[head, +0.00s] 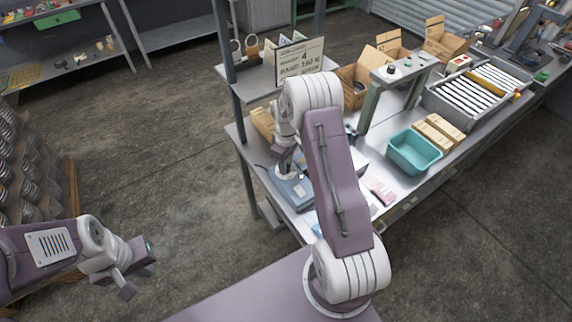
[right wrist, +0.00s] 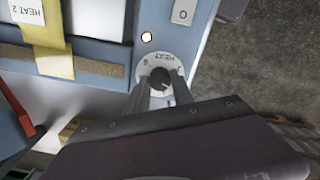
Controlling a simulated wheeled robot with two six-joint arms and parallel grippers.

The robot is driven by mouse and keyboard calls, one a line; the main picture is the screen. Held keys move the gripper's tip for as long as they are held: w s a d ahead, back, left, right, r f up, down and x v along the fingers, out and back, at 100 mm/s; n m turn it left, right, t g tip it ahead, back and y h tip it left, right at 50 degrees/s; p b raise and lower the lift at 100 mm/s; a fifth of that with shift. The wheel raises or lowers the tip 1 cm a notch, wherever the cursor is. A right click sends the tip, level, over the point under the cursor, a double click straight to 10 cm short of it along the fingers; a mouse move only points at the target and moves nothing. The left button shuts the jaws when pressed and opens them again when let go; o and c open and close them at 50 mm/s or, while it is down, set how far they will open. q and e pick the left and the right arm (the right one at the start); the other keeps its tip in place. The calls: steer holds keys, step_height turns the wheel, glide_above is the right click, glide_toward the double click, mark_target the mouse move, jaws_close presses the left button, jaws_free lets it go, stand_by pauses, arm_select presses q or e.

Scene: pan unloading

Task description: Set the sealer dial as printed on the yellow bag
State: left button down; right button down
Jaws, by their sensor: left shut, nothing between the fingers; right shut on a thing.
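The sealer (right wrist: 107,20) is a light blue box with a round white dial plate marked HEAT and a dark knob (right wrist: 159,79). My right gripper (right wrist: 158,88) has its fingers shut on the knob's sides. Which number the knob points to is too small to read surely. The yellow bag (right wrist: 60,65) lies on the sealer at upper left in the right wrist view; its white label (right wrist: 26,12) reads HEAT 2. In the head view the blue sealer (head: 297,190) is partly hidden by my right arm. My left gripper (head: 137,277) is shut and empty over the floor.
A round light (right wrist: 147,37) and a white switch marked O (right wrist: 182,12) sit near the dial. A teal bin (head: 414,152), cardboard boxes and a roller conveyor (head: 480,92) stand on the bench to the right. A sign (head: 300,60) stands on the shelf behind.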

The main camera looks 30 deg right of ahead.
steer(key=shift+w+r+n, duration=0.1)
steer(key=shift+w+n, duration=0.05)
steer(key=shift+n, duration=0.15)
stand_by(0.4)
steer(key=c, duration=1.1)
jaws_free()
steer(key=shift+r, duration=0.25)
step_height(320, 180, up, 8)
steer(key=b, duration=0.2)
steer(key=shift+r, duration=0.25)
